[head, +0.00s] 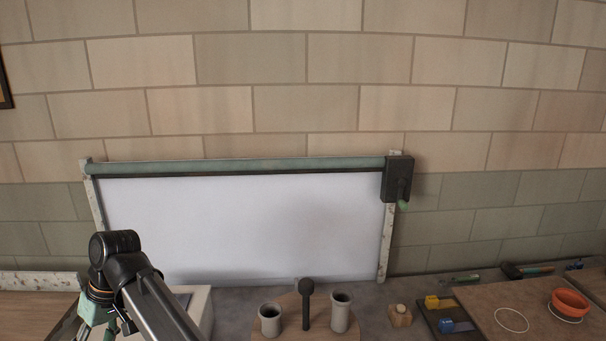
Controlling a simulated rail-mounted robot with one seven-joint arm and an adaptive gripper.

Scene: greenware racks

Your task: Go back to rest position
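My arm comes in from the bottom edge at the lower left of the head view and bends down at a dark joint. My gripper (98,318) hangs below that joint, under an orange ring, with a pale green part beside it. Its fingers are small and cut off by the frame's bottom edge, so I cannot tell whether they are open or whether they hold anything. It is left of a pale box-like block (203,309), partly hidden behind my arm.
A white panel (240,225) with a green roller stands against the brick wall. A round wooden board (287,305) bears two grey cups (270,319) (341,312) and a dark knobbed post (306,303). An orange bowl (570,304) stands on the right-hand board (540,290).

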